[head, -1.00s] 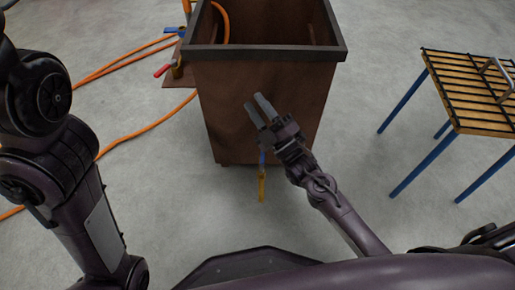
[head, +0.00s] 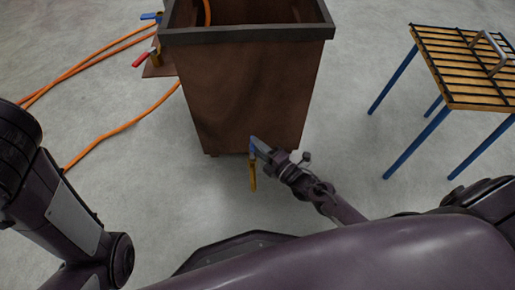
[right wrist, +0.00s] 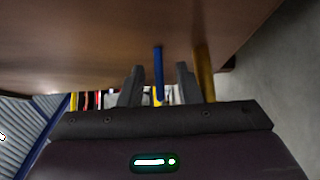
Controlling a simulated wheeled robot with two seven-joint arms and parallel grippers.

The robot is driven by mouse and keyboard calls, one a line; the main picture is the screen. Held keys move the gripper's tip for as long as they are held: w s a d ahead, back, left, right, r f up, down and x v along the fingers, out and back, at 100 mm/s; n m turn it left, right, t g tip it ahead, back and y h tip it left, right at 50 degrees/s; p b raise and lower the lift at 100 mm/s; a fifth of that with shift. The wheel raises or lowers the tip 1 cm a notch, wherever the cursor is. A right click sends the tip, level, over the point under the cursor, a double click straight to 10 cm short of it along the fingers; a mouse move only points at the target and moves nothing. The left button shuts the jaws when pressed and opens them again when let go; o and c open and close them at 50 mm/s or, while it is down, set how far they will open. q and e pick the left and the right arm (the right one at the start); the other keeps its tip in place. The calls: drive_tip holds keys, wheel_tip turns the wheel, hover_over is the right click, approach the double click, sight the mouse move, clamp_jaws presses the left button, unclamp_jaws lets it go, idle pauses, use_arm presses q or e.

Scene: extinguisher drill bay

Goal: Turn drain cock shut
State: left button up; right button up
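The drain cock has a blue lever (head: 252,147) and a brass-yellow spout (head: 253,178) at the low front of the brown tank (head: 250,90). My right gripper (head: 262,148) is at the lever, partly overlapping it in the head view. In the right wrist view, its two fingers (right wrist: 159,85) are apart. The blue lever (right wrist: 158,68) stands between them, with gaps on both sides. The brass spout (right wrist: 205,75) is just outside the right-hand finger. My left gripper is not in view; only part of my left arm shows.
A slatted wooden table (head: 465,70) with blue legs and a metal handle stands at right. Orange hoses (head: 115,135) lie on the grey floor at left, near another valve (head: 147,55) with red and blue levers. Floor in front of the tank is clear.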

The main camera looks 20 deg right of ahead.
drive_tip(key=shift+w+a, duration=0.15)
drive_tip(key=shift+w, duration=0.15)
clamp_jaws()
idle(0.3)
